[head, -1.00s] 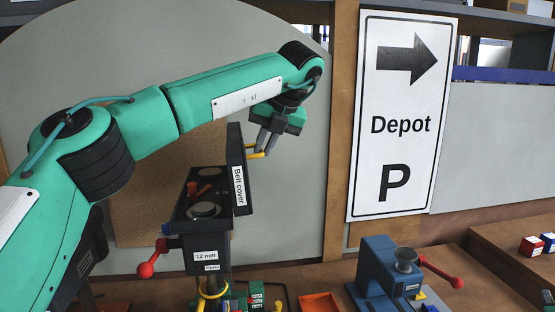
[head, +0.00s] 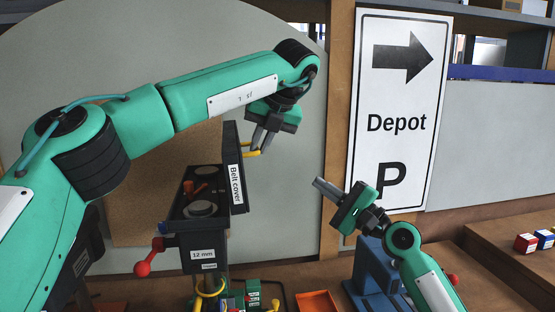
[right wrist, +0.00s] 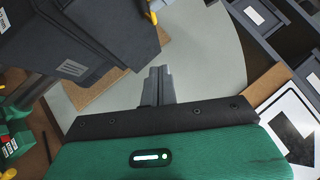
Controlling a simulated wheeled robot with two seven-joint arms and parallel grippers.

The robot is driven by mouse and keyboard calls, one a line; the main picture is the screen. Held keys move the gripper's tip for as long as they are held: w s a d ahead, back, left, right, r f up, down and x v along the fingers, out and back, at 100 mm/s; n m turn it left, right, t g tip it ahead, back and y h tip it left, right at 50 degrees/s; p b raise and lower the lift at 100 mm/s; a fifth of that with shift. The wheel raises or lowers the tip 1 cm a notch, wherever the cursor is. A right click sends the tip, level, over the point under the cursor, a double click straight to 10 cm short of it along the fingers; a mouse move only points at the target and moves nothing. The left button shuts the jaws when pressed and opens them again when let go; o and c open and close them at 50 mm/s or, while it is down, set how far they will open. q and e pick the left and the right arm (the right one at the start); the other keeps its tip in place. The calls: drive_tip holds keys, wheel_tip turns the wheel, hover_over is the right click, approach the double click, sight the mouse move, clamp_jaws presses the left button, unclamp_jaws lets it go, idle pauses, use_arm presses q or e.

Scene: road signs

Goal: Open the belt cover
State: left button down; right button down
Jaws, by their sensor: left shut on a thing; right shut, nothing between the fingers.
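The belt cover (head: 234,178), a dark panel with a white label, stands upright along the right side of the black machine head (head: 196,240). Round pulleys (head: 202,208) show uncovered inside. My left gripper (head: 257,143) is shut on the cover's yellow handle (head: 250,154), on the panel's right side; the fingers partly hide it. My right gripper (head: 322,186) is shut and empty, right of the cover and apart from it, in front of the depot sign's lower left. Its closed fingers also show in the right wrist view (right wrist: 157,80).
A blue machine (head: 374,268) stands on the bench at right, partly hidden by my right arm. A red-knobbed lever (head: 143,268) sticks out left of the black machine. An orange tray (head: 318,302) lies between the machines. The Depot sign (head: 400,100) stands behind.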

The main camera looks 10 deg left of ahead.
use_arm(q)
drive_tip(key=shift+a+f, duration=0.1)
drive_tip(key=shift+f, duration=0.3)
use_arm(e)
drive_tip(key=w+a+r, duration=0.1)
drive_tip(key=a+r, duration=0.1)
drive_tip(key=a, duration=0.4)
drive_tip(key=w+a+r, duration=0.2)
drive_tip(key=a+r, duration=0.1)
drive_tip(key=a, duration=0.3)
drive_tip(key=shift+w+r, duration=0.2)
drive_tip(key=shift+r, duration=0.1)
